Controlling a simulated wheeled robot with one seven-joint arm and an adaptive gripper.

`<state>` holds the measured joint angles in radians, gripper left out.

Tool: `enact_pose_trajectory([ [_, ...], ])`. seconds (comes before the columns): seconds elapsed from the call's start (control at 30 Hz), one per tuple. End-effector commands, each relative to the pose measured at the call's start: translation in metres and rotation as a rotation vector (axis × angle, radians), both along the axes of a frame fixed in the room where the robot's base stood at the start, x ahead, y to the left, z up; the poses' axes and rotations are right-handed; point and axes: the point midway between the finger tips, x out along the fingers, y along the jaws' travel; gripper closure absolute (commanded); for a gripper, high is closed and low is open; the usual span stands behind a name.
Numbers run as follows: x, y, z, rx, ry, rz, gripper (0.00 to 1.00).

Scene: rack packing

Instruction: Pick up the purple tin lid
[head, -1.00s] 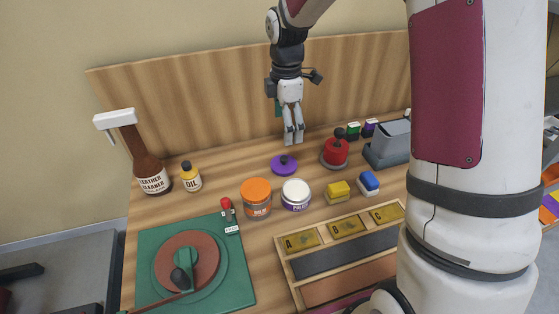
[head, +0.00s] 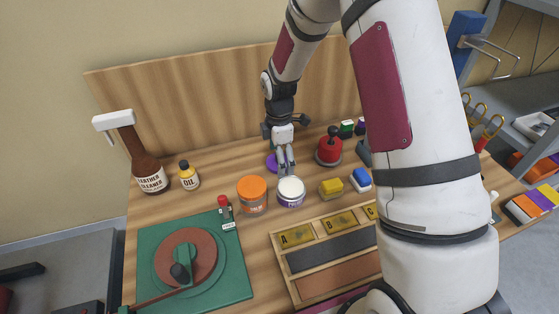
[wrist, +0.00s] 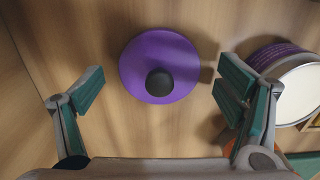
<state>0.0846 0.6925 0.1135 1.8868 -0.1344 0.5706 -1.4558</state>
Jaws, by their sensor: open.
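The purple tin lid (wrist: 146,60) is a round disc with a dark knob (wrist: 159,83) and lies flat on the wooden bench. In the head view the lid (head: 271,162) shows behind the polish tin, partly hidden by my gripper (head: 286,172). In the wrist view my gripper (wrist: 158,97) is open and empty. Its two green-padded fingers stand apart on either side of the lid, with the lid slightly toward the top of the picture. I see no contact between fingers and lid.
A white-topped polish tin (head: 291,191) stands close to the lid; it shows in the wrist view (wrist: 298,88) near the right finger. An orange-lidded tin (head: 252,194), a red knobbed object (head: 328,150) and a yellow block (head: 331,190) are nearby. A wooden backboard (head: 190,98) rises behind.

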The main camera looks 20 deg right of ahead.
Motion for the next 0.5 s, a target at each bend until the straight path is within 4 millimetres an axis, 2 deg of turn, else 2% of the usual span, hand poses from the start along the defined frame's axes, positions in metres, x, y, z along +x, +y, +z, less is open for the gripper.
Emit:
enact_pose_trajectory([
  [0.17,0.0005,-0.0002,-0.0001,0.0,-0.001,0.0,0.13],
  [0.2,0.0005,-0.0003,0.0,0.0,-0.001,-0.001,0.18],
  [0.37,0.0004,-0.0003,0.0001,0.0,-0.001,-0.001,0.54],
  [0.5,0.0004,-0.0003,0.0002,0.0,-0.001,-0.001,0.56],
])
